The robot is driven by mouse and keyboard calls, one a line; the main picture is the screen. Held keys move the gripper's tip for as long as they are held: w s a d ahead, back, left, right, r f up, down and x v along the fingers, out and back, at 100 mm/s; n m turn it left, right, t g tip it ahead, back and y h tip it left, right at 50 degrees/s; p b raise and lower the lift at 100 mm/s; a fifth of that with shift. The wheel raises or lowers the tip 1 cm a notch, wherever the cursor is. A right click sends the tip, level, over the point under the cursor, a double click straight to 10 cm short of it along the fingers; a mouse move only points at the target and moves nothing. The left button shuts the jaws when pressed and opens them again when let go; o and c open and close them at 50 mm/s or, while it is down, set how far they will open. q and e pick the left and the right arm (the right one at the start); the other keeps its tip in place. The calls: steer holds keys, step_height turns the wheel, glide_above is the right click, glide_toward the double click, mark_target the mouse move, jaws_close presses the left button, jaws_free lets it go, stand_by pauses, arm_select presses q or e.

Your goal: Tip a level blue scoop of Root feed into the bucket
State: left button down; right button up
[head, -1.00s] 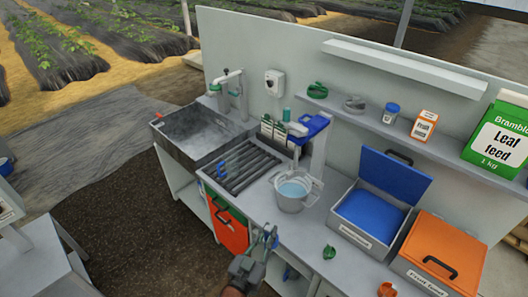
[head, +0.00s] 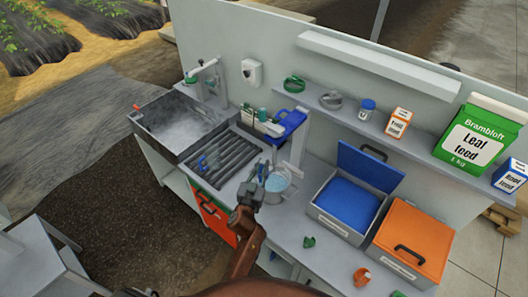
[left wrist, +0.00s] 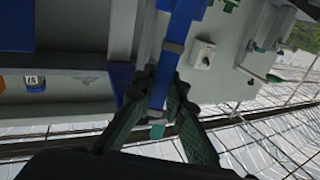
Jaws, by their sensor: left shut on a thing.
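My left gripper (head: 261,178) is shut on a blue handle (left wrist: 167,65), seemingly the blue scoop's; it runs up between the fingers in the left wrist view. The scoop's bowl and whatever it holds cannot be made out. The bucket (head: 287,196), with pale blue liquid inside, stands on the bench, just right of the gripper and partly behind it. The open bin with the raised blue lid (head: 369,169) shows a blue inside; its label is too small to read. A blue-and-white carton, seemingly Root feed (head: 509,176), stands at the shelf's right end. My right gripper is not in view.
An orange-lidded bin (head: 418,243) stands right of the blue one. A green scoop (head: 309,241) and an orange one (head: 361,277) lie along the front. A grate (head: 226,158) with a blue item and a sink (head: 160,120) are left. A post (head: 298,150) rises behind the bucket.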

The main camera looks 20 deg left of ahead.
arm_select(q)
steer(key=shift+w+r, duration=0.35)
steer(key=shift+w, duration=0.55)
steer(key=shift+w+d+f+m+b, duration=0.2)
steer(key=shift+f+m+b, duration=0.15)
steer(key=shift+f, duration=0.15)
steer(key=shift+w+d+f+m+b, duration=0.1)
steer(key=shift+w+f+m+b, duration=0.15)
steer(key=shift+f, duration=0.25)
steer(key=shift+d+f+m+b, duration=0.2)
steer(key=shift+f+m+b, duration=0.2)
steer(key=shift+f+b, duration=0.15)
steer(key=shift+d, duration=0.15)
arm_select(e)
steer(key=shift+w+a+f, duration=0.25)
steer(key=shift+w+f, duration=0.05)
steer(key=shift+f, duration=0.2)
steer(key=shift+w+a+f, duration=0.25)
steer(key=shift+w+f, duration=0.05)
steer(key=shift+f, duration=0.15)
